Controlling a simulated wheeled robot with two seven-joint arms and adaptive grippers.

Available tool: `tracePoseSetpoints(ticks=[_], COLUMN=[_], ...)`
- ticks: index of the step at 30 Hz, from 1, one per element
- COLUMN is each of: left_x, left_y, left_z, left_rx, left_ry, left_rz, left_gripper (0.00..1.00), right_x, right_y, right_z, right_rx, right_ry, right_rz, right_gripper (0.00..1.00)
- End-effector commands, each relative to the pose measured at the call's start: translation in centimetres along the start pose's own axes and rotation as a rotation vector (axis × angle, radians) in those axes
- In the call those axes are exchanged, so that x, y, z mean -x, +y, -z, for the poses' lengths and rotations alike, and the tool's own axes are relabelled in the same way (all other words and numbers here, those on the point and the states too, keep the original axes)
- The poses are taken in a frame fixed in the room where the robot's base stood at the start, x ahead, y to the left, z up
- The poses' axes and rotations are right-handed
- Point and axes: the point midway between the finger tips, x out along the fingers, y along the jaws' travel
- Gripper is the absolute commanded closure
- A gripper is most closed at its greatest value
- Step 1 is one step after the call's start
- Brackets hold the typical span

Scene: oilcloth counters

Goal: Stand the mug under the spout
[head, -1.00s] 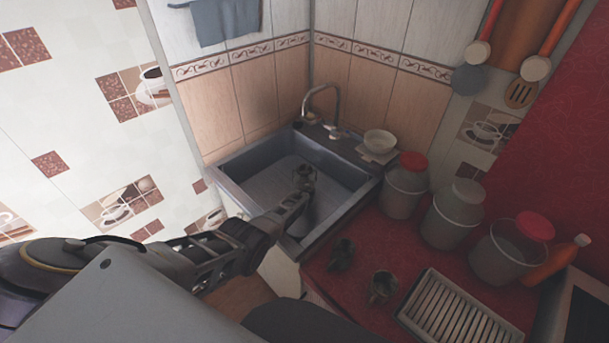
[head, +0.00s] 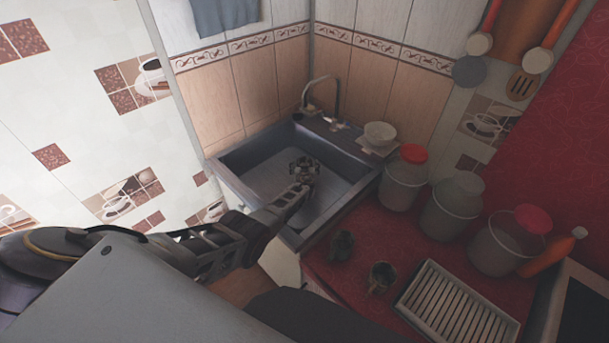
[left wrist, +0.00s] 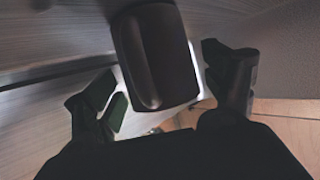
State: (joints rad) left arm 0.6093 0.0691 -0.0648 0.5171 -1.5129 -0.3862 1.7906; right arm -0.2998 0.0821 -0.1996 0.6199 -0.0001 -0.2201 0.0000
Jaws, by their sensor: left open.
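The tap with its curved spout (head: 335,92) stands at the back rim of the sink (head: 232,180). My left gripper (head: 303,166) is over the sink basin, in front of the tap and below its spout. In the left wrist view its two fingers (left wrist: 165,90) are spread, with a dark rounded body (left wrist: 155,60) between or just beyond them. That body looks like a mug, but I cannot tell whether the fingers touch it. In the head view the gripper and this dark shape blend together.
A slatted rack (head: 458,305), several jars (head: 403,180) and a stacked bowl (head: 379,134) are nearby. The basin's right part is clear.

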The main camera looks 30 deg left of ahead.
Motion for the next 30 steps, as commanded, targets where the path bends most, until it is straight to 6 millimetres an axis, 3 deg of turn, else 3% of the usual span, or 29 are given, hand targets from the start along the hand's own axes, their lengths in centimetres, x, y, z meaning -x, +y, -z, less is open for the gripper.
tracePoseSetpoints(ticks=[30], left_x=[6.8], left_y=[0.0], left_z=[0.1], left_rx=[0.001], left_ry=[0.000], left_rz=[0.000], left_gripper=[0.16], right_x=[4.5], right_y=[-0.3], right_z=[0.5], right_rx=[-0.001], right_ry=[0.001], right_rz=[0.004], right_gripper=[0.60])
